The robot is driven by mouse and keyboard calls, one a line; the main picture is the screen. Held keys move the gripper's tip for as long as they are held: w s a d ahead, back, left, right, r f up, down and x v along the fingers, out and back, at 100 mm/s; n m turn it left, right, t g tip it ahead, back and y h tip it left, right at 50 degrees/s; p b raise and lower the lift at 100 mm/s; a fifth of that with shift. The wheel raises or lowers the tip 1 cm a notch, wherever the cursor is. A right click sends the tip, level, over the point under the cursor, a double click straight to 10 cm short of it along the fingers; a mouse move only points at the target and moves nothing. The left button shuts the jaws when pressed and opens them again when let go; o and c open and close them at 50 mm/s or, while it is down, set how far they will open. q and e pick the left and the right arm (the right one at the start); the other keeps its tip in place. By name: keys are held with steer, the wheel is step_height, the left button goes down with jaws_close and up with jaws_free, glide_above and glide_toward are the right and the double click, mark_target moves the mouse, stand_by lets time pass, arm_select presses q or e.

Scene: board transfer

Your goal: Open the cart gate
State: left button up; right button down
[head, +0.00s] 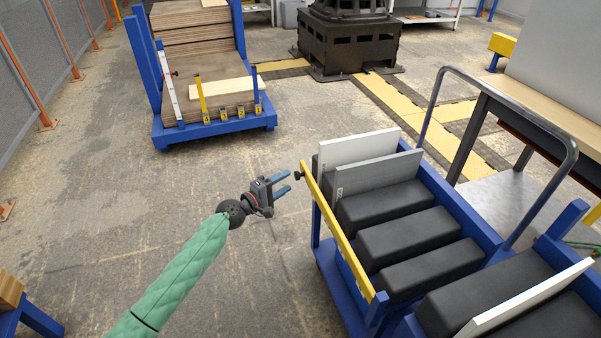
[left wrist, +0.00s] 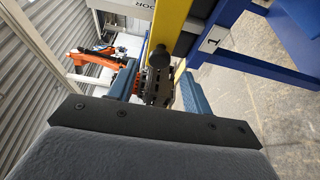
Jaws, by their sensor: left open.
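The blue cart (head: 325,262) stands at the right of the head view. Its gate is a yellow bar (head: 337,232) lying along the cart's left side. A black knob (head: 298,175) sticks out near the bar's far end. My left gripper (head: 286,183) is open and empty, its blue fingers pointing at the knob from the left, a short gap away. In the left wrist view, the knob (left wrist: 159,57) and yellow bar (left wrist: 170,25) show ahead, between and beyond the open fingers (left wrist: 158,90). My right gripper is out of view.
The cart carries black padded blocks (head: 405,237), with white and grey boards (head: 380,172) upright at its far end. A metal handle (head: 505,100) rises on its right side. Another blue cart (head: 215,128) with stacked boards stands far left. The floor between is clear.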

arm_select(q)
steer(key=shift+x, duration=3.75)
steer(key=shift+s, duration=0.1)
